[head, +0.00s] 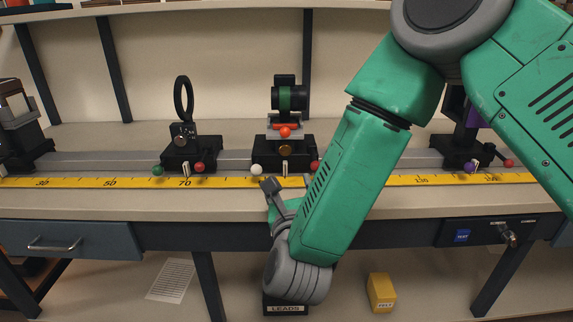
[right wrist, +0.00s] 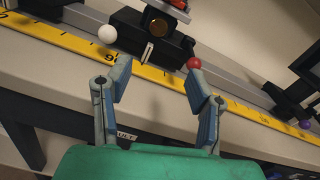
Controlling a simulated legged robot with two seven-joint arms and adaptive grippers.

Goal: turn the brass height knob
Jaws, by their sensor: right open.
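The brass height knob (head: 286,149) is a round brass disc on the front of the middle black carriage (head: 262,152), below a lens mount with a green band (head: 286,98). In the right wrist view the knob (right wrist: 158,26) shows at the top, beyond the fingertips. My right gripper (head: 272,187) is below and in front of that carriage, near the yellow scale. In the right wrist view its two blue-grey fingers (right wrist: 157,70) are spread apart with nothing between them. The forearm hides part of the gripper in the head view. My left gripper is not in view.
A white ball (head: 257,169) and a red ball (head: 315,166) flank the carriage's base; an orange-red ball (head: 285,131) sits above the knob. The yellow scale (head: 100,182) runs along the rail. A ring-holder carriage (head: 190,150) stands left, another carriage (head: 460,150) right.

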